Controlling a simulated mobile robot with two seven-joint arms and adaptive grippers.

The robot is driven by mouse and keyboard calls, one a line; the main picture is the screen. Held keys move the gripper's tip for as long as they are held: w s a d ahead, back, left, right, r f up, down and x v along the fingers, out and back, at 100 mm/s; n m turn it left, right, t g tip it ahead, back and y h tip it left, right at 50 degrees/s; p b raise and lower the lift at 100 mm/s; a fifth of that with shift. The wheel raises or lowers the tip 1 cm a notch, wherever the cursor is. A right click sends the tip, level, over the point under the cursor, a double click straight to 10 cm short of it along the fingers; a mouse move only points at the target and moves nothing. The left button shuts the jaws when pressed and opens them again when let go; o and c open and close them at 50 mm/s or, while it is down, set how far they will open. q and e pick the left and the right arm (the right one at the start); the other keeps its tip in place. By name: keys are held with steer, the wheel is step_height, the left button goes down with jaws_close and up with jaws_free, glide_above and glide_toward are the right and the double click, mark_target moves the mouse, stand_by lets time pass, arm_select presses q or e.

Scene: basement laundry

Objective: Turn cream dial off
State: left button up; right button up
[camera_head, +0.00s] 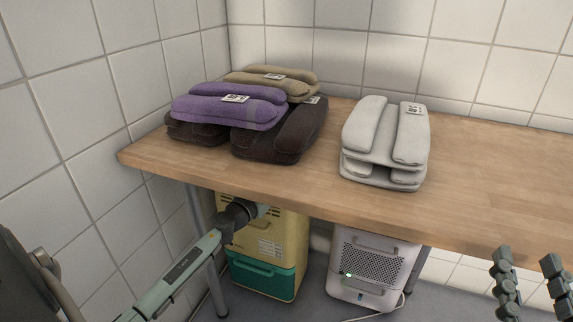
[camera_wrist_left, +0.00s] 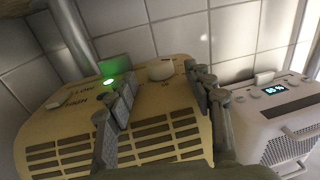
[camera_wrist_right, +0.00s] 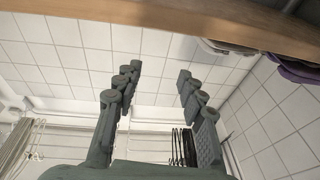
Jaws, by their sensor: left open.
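A cream machine (camera_head: 285,225) with a green lower part stands on the floor under the wooden table. In the left wrist view its top (camera_wrist_left: 150,105) shows a pale round dial (camera_wrist_left: 160,69), a glowing green light (camera_wrist_left: 108,82) and slotted vents. My left gripper (camera_wrist_left: 160,79) is open over this top, with the dial seen between its fingertips; I cannot tell whether they touch it. In the head view the left arm reaches under the table and its fingers are hidden. My right gripper (camera_head: 528,260) is open and empty at the lower right, in front of the table.
The wooden table (camera_head: 470,175) overhangs the machine. Folded purple (camera_head: 225,108), brown, tan and white (camera_head: 385,140) towels lie on it. A white machine (camera_head: 365,265) with a lit display (camera_wrist_left: 275,89) stands right of the cream one. A table leg (camera_head: 215,270) stands near my left arm.

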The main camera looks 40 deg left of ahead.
arm_select(q)
steer(key=w, duration=0.4)
steer(key=shift+w+a, duration=0.1)
steer(key=shift+a, duration=0.15)
steer(key=shift+w, duration=0.5)
arm_select(e)
steer(key=shift+s+a+r+t+y, duration=0.2)
steer(key=shift+s+r+t, duration=0.1)
steer(key=shift+r, duration=0.3)
steer(key=shift+s+a+r+t+y, duration=0.1)
steer(key=shift+s+r+t+y, duration=0.15)
steer(key=shift+r, duration=0.3)
